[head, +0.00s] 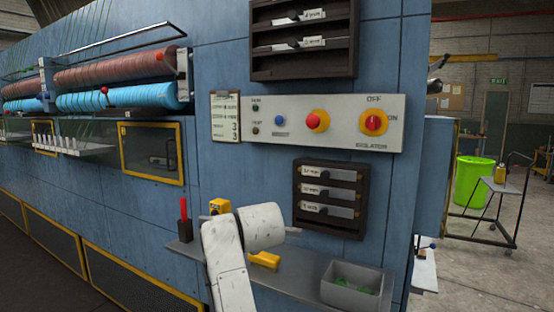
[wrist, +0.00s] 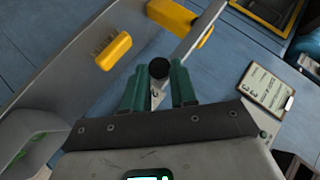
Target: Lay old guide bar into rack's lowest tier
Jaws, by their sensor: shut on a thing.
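My gripper (wrist: 159,80) has green fingers shut on the guide bar, a thin grey bar (wrist: 208,27) that runs up and right in the wrist view. A dark round end shows between the fingers. In the head view the bar (head: 293,230) sticks out beside my white arm, above the shelf; my arm hides the fingers. A dark rack (head: 298,195) with several labelled tiers hangs on the blue wall, right of and above my gripper. The bar appears apart from the rack.
A second dark rack (head: 303,72) hangs above the control panel (head: 345,112). The shelf (head: 305,273) below holds a yellow brush (head: 264,260), a grey bin (head: 352,293) with green bits, a red-handled tool (head: 183,208) and a yellow block (head: 219,206). A clipboard (head: 226,117) hangs left of the panel.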

